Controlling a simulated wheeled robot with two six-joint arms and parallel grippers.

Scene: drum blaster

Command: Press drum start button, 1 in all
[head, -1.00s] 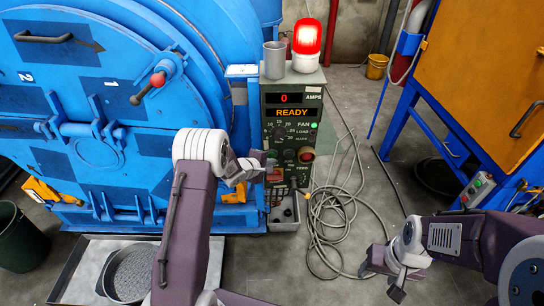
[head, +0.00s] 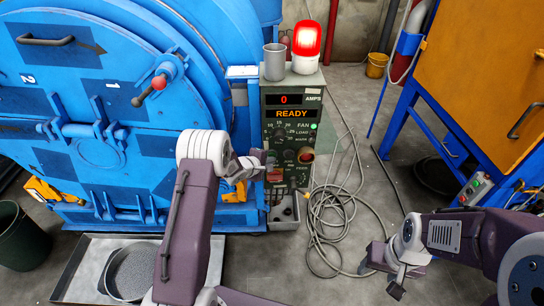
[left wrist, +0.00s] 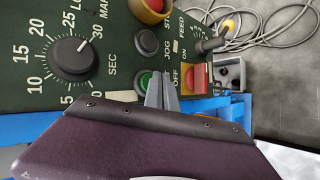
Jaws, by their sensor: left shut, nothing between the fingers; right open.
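The green control panel (head: 293,100) stands right of the blue drum (head: 85,110), and its display reads READY with a red 0 above. In the left wrist view a green button (left wrist: 142,82) sits below a black button labelled JOG (left wrist: 147,41). A red button in a yellow ring (left wrist: 153,7) is at the top edge. My left gripper (left wrist: 161,80) is shut and empty, its fingertips close beside the green button's right edge; I cannot tell whether they touch it. In the head view the left gripper (head: 266,163) hides that panel area. My right gripper (head: 390,275) is open, low at the right.
A red-and-yellow switch (left wrist: 196,77) marked OFF and ON sits right of the fingers. A large dial (left wrist: 72,58) is to the left. A metal cup (head: 274,61) and red beacon (head: 306,42) stand on the panel. Cables (head: 335,215) lie on the floor to its right.

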